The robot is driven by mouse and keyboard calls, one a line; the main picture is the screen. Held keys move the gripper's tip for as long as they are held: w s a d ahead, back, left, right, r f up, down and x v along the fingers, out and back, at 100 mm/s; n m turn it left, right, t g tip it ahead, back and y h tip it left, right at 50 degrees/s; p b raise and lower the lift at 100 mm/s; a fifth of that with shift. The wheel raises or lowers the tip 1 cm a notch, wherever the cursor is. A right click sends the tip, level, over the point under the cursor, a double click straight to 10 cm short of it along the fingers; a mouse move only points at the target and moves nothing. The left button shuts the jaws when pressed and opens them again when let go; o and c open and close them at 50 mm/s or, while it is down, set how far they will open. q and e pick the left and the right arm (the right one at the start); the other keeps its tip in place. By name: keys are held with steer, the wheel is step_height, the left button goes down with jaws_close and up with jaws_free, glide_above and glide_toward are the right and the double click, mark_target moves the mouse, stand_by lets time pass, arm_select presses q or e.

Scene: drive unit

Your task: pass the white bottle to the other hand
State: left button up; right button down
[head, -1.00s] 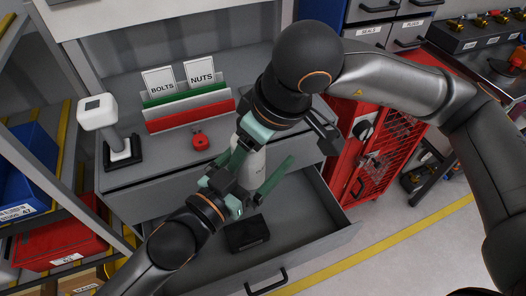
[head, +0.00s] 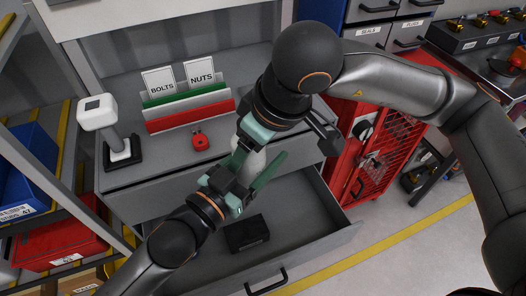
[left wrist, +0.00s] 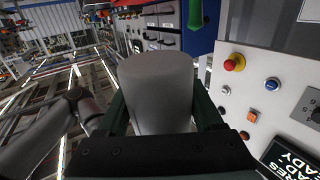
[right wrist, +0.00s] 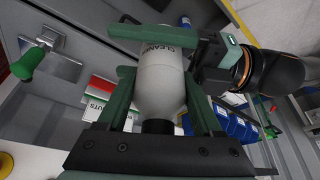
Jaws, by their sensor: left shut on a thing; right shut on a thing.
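The white bottle (head: 252,165) is held between my two grippers above the open drawer, mostly hidden by them in the head view. My left gripper (head: 260,160) comes from below left, its green fingers on either side of the bottle. My right gripper (head: 254,145) reaches down from above and is shut on the bottle too. In the right wrist view the bottle (right wrist: 162,85) shows lettering and a dark cap towards my right palm, with a left finger across its far end. In the left wrist view the bottle (left wrist: 158,90) fills the space between the left fingers.
The grey drawer (head: 315,240) stands open below, with a black box (head: 246,234) inside. On the worktop are a rack labelled bolts and nuts (head: 188,105), a red button (head: 200,141) and a white-headed device (head: 120,148). A red cage cabinet (head: 375,155) stands right.

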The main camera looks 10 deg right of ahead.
arm_select(q)
steer(key=shift+s+d+r, duration=0.15)
steer(key=shift+s+d, duration=0.05)
steer(key=shift+s, duration=0.1)
jaws_close()
arm_select(e)
steer(key=shift+w+a+r, duration=0.1)
steer(key=shift+w+r, duration=0.05)
steer(key=shift+w, duration=0.05)
steer(key=shift+c, duration=2.2)
jaws_free()
arm_select(q)
steer(key=shift+w, duration=0.1)
arm_select(e)
steer(key=o, duration=0.4)
steer(key=shift+s, duration=0.1)
arm_select(q)
steer(key=shift+w+a, duration=0.1)
arm_select(e)
steer(key=shift+o, duration=0.2)
steer(key=shift+s, duration=0.15)
